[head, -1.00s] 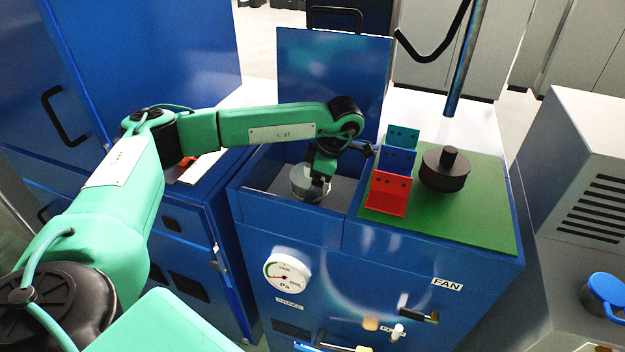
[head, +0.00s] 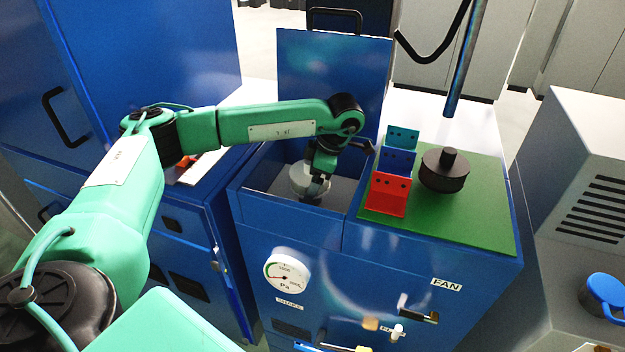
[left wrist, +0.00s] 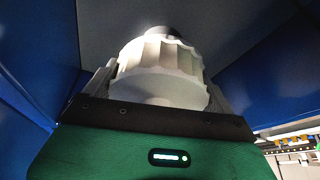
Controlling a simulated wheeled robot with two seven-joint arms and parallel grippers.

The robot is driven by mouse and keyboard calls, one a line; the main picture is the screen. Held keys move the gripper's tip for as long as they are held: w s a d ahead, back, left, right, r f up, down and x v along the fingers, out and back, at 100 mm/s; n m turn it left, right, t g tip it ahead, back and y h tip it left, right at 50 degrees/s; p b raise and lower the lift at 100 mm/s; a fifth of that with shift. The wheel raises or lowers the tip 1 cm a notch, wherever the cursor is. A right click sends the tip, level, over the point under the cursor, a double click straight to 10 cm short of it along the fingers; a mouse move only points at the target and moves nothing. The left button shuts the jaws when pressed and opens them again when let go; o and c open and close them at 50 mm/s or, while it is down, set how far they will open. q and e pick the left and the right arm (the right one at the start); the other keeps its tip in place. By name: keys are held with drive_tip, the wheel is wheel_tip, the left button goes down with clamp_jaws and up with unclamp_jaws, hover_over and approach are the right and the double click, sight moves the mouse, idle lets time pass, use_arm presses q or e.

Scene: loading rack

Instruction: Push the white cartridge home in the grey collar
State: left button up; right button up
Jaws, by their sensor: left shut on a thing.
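The white cartridge (head: 299,181) is inside the open blue bin of the middle cabinet. My left gripper (head: 318,187) reaches down into the bin and is shut on the cartridge. In the left wrist view the ribbed white cartridge (left wrist: 160,66) sits between the two fingers of the left gripper (left wrist: 160,82). A dark grey round part (left wrist: 159,32) shows just past its far end. I cannot tell whether this is the collar, or how deep the cartridge sits. The gripper and cartridge hide the rest. My right gripper is not in view.
The blue bin walls (head: 284,218) stand close around the gripper, with a raised blue lid (head: 332,80) behind. To the right, a green mat (head: 470,215) holds red, blue and teal brackets (head: 389,193) and a black knobbed cylinder (head: 444,175).

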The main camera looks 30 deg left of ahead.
use_arm(q)
drive_tip(key=shift+r+p, duration=0.6)
drive_tip(key=shift+r, duration=0.85)
drive_tip(key=shift+r+p, duration=1.05)
drive_tip(key=shift+r, duration=1.15)
drive_tip(key=shift+b, duration=0.4)
drive_tip(key=shift+f+b, duration=3.05)
drive_tip(key=shift+f, duration=1.5)
drive_tip(key=o, duration=0.8)
